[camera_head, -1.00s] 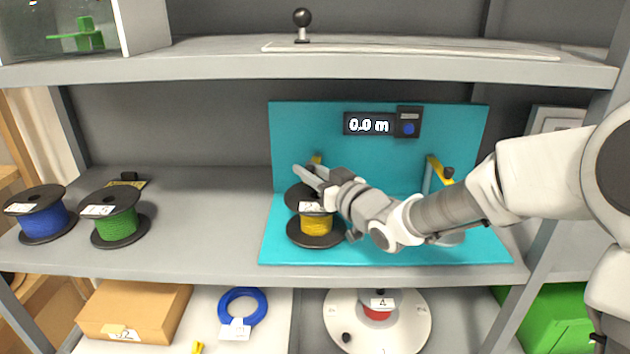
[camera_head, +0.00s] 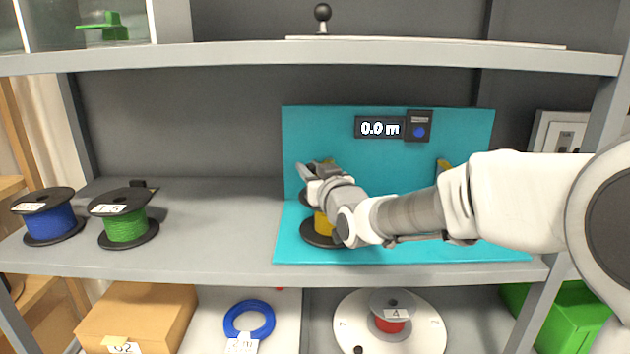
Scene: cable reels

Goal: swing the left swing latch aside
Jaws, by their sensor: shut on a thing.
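The left swing latch (camera_head: 328,161) shows only as a small yellow piece at the teal backboard; the rest is hidden behind my gripper (camera_head: 305,171). My gripper is at the latch, above the yellow reel (camera_head: 318,234), and is shut on it. The exact contact is hidden by the fingers and wrist. The yellow reel sits on the teal base, its right side and most of its top covered by my gripper and arm. The right swing latch (camera_head: 443,164) shows a little yellow above my arm.
The teal backboard (camera_head: 380,161) carries a display (camera_head: 380,128) reading 0.0 m. Blue (camera_head: 50,222) and green (camera_head: 125,229) reels stand at the left of the shelf. The shelf between green reel and teal base is clear. An upper shelf (camera_head: 300,59) overhangs.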

